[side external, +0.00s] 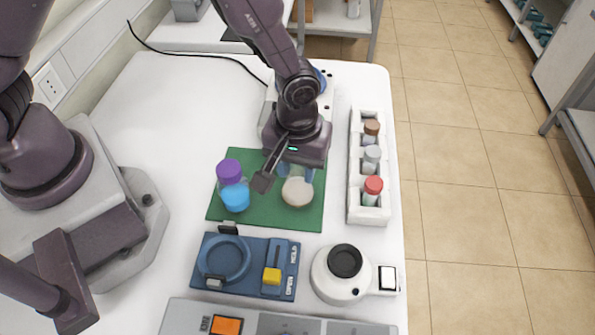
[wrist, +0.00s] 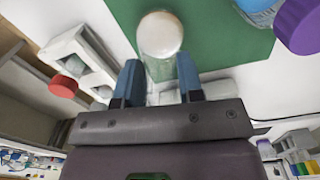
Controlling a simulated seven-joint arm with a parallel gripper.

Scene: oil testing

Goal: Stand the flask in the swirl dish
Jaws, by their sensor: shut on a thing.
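My gripper (side external: 296,172) is shut on a clear glass vessel with a rounded, cream-coloured end (side external: 297,192), which I take for the flask. In the wrist view the flask (wrist: 161,40) sits between the two blue fingertips, its cream end beyond them. It is over the green mat (side external: 265,221); whether it touches the mat is unclear. My gripper hides part of it. The black top looks empty.
A purple-capped bottle of blue liquid (side external: 234,195) stands on the mat, left of my gripper. A blue plate with a ring and yellow lever (side external: 222,258) lies in front. A white rack (side external: 356,215) with several capped vials stands at right. A grey panel (side external: 180,315) lies nearest.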

